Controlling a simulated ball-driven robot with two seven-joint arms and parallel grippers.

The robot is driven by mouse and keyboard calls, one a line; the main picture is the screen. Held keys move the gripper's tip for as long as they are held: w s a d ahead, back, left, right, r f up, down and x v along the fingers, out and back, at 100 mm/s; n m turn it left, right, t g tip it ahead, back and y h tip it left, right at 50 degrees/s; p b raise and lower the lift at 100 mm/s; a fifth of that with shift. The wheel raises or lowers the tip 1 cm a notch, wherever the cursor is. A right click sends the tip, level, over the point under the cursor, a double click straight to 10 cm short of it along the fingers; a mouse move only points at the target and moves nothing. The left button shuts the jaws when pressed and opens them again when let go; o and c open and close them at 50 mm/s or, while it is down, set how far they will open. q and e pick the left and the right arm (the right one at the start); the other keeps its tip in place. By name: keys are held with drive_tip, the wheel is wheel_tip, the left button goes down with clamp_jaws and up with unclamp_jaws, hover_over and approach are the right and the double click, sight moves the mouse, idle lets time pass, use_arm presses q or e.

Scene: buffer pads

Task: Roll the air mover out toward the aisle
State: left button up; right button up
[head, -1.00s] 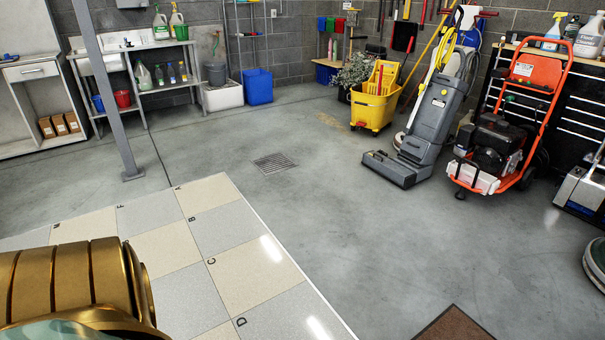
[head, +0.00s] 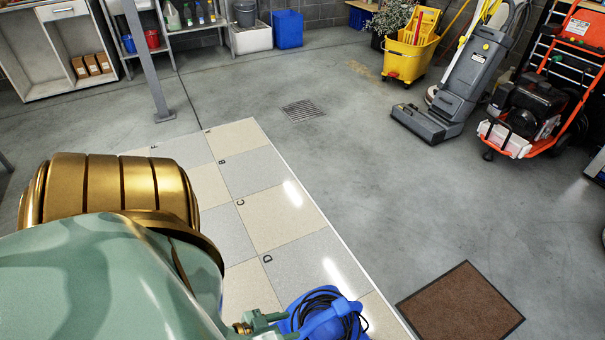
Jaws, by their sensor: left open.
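The air mover (head: 322,318) is a blue housing with a coiled black cord on top. It stands on the tiled floor at the bottom edge of the head view, and its lower part is cut off. My left gripper (head: 281,326) has pale green fingers and is at the left side of the air mover, close to its blue handle area. It is open; whether a finger touches the housing I cannot tell. My left arm covers the lower left of the view. My right gripper is out of view.
The light checkered tile floor (head: 262,215) has lettered squares and a white edge line. Beyond it is bare grey concrete with a drain grate (head: 303,110). A brown mat (head: 460,305) lies at right. A grey floor scrubber (head: 445,110), yellow bucket (head: 408,55) and orange machine (head: 530,110) stand farther back.

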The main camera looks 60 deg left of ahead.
use_arm(q)
drive_tip(key=v, duration=0.4)
drive_tip(key=shift+p, duration=0.3)
idle(0.3)
